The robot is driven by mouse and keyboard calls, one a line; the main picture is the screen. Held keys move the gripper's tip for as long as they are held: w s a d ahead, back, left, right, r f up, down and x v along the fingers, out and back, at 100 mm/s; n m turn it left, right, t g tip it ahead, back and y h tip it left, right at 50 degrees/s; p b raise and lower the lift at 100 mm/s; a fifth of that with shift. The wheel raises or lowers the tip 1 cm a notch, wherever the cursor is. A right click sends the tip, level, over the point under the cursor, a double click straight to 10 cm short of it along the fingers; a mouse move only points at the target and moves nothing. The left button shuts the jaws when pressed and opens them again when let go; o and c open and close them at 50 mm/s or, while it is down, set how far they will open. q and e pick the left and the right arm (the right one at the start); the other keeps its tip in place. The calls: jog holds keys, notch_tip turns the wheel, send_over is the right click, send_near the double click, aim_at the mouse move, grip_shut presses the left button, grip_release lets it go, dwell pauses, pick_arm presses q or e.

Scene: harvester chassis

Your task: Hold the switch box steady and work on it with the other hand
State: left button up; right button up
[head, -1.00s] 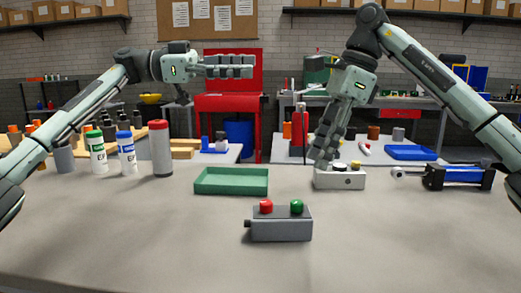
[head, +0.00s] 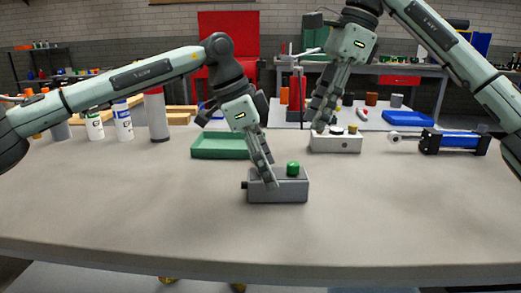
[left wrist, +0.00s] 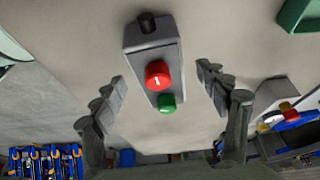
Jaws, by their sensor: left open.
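A grey switch box (head: 290,190) with a green button (head: 293,168) sits on the table at the front middle. In the left wrist view, the switch box (left wrist: 153,45) shows a red button (left wrist: 158,75), a green button and a dark stub on its end. My left gripper (head: 270,185) points down at the box and hides its red button in the head view. Its fingers (left wrist: 163,88) are apart, one to each side of the box in the wrist view. My right gripper (head: 321,126) is at a white box (head: 336,144) with dark and yellow knobs; contact is unclear.
A green tray (head: 222,155) lies behind the switch box. A blue and black cylinder (head: 456,142) lies at the right. Bottles (head: 123,122) and a red-topped canister (head: 158,118) stand at the back left. The table in front of the switch box is clear.

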pick_arm(q)
jog(key=shift+x, duration=1.35)
jog(key=shift+c, duration=0.6)
grip_shut()
